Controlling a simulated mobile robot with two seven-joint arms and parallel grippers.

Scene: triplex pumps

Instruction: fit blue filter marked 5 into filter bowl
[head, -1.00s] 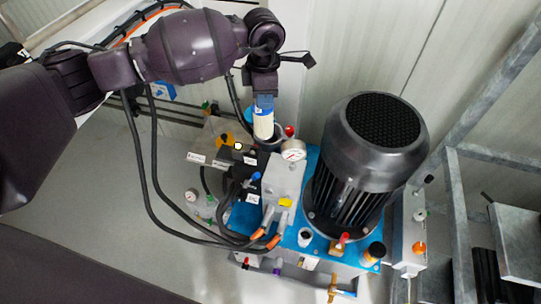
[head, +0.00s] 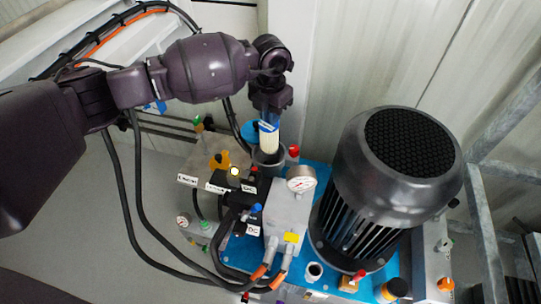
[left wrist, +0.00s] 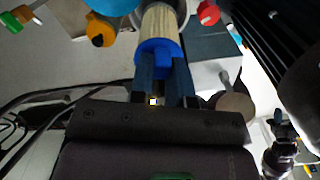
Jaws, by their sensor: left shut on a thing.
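The filter, a cream cylinder with a blue end cap, is upright below my left gripper (head: 268,114) in the head view, its cream body (head: 269,141) showing. My left gripper is shut on the blue cap. The filter's lower end is at the mouth of the dark grey filter bowl (head: 268,160); how far inside it is I cannot tell. In the left wrist view the gripper fingers (left wrist: 161,78) hold the blue cap (left wrist: 157,57), with the cream filter (left wrist: 160,26) beyond. The number on the filter is not readable. My right gripper is not in view.
A round blue part (head: 250,130) is just behind, and an orange part (head: 220,160) lies left. Black hoses hang in front.

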